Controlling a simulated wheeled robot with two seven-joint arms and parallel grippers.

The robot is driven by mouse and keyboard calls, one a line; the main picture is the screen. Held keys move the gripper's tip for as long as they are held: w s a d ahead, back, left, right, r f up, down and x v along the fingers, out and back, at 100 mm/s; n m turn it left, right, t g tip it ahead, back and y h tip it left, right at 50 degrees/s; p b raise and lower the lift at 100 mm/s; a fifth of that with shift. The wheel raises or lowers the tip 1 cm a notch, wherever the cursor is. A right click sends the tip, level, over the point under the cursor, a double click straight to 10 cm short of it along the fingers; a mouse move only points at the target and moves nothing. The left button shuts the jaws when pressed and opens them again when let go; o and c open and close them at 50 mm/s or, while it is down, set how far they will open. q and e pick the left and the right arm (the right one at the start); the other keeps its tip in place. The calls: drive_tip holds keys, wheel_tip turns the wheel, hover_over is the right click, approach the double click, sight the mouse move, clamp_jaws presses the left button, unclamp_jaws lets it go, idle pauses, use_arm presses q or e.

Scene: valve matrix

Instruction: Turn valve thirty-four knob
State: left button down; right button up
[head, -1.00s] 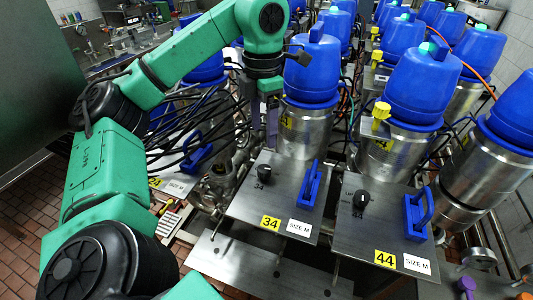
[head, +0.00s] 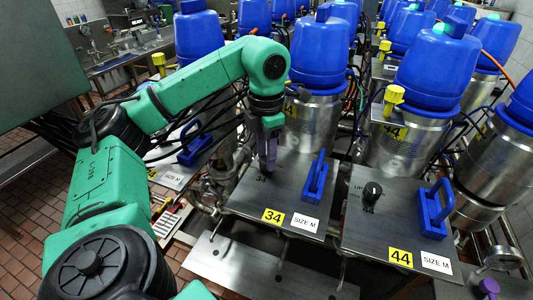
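The valve thirty-four plate (head: 238,200) is a grey metal panel with a yellow "34" label (head: 273,216) and a "SIZE M" tag (head: 305,224). A blue handle (head: 316,177) stands on the right side of this plate. My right gripper is not in view.
The neighbouring plate 44 (head: 398,240) has its own black knob (head: 372,192) and blue handle (head: 434,207) to the right. Blue-capped steel valve bodies (head: 317,55) stand in rows behind. Black cables hang at left.

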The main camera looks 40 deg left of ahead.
use_arm(q)
drive_tip(key=shift+f+m, duration=0.1)
drive_tip(key=shift+m, duration=0.7)
drive_tip(key=m, duration=0.3)
drive_tip(key=shift+b, duration=0.3)
drive_tip(key=m, duration=0.4)
drive_tip(key=shift+m, duration=0.4)
drive_tip(key=m, duration=0.5)
drive_tip(key=shift+p, duration=0.4)
drive_tip(key=m, duration=0.5)
drive_tip(key=shift+f, duration=0.1)
drive_tip(key=shift+m, duration=0.4)
